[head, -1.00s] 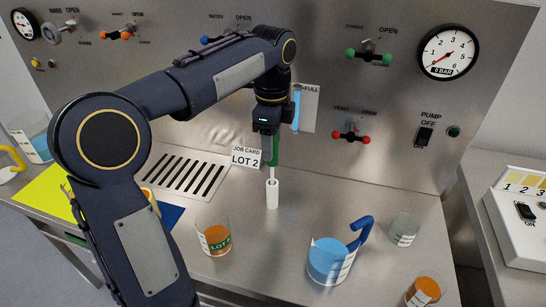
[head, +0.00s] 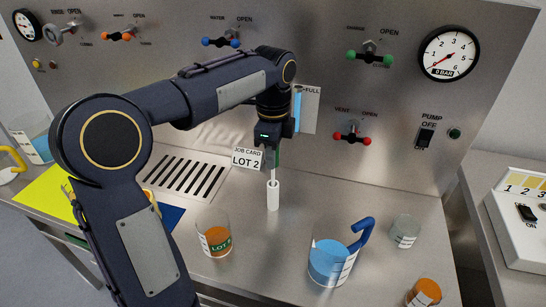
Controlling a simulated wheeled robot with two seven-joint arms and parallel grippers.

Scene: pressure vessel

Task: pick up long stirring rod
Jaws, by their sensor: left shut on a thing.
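The long stirring rod (head: 273,175) stands upright in a white cylindrical holder (head: 273,196) on the steel bench in the head view. Its thin pale shaft shows between the holder and my gripper, with a little green above it. My left gripper (head: 272,158) points down over the holder and is shut on the upper part of the rod. The fingers mostly hide the part they hold. The rod's lower end is hidden inside the holder. My right gripper is not in view.
A blue-filled jug (head: 330,262) with a blue handle, an empty glass (head: 404,232) and an orange-filled cup (head: 424,292) stand right. The job card (head: 247,158) and valve panel are behind.

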